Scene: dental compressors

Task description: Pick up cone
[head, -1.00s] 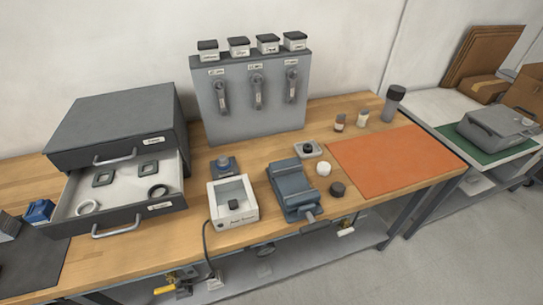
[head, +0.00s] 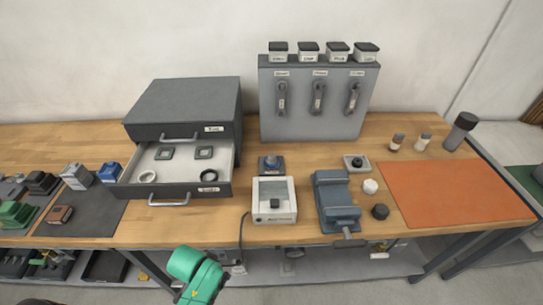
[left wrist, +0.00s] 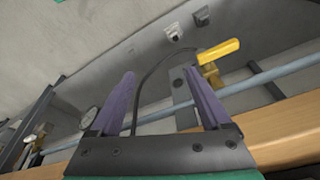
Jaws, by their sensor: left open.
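I cannot make out a clear cone in either view. Small parts on the wooden bench include a white rounded piece (head: 370,187) and a dark round piece (head: 380,211) beside the grey-blue vise (head: 336,200). A small blue-topped part (head: 271,163) stands behind the white open box (head: 274,212). My left gripper (left wrist: 160,75) shows in the left wrist view with its two purple fingers apart and nothing between them. A green part of my left arm shows at the bottom of the head view, in front of the bench. My right gripper is not in view.
An open drawer (head: 170,188) holding rings and square parts juts forward on the left. An orange mat (head: 455,192) lies clear on the right. In the left wrist view, a yellow-handled valve (left wrist: 218,50) and a pipe (left wrist: 255,80) are close to the fingers, near the bench edge (left wrist: 285,140).

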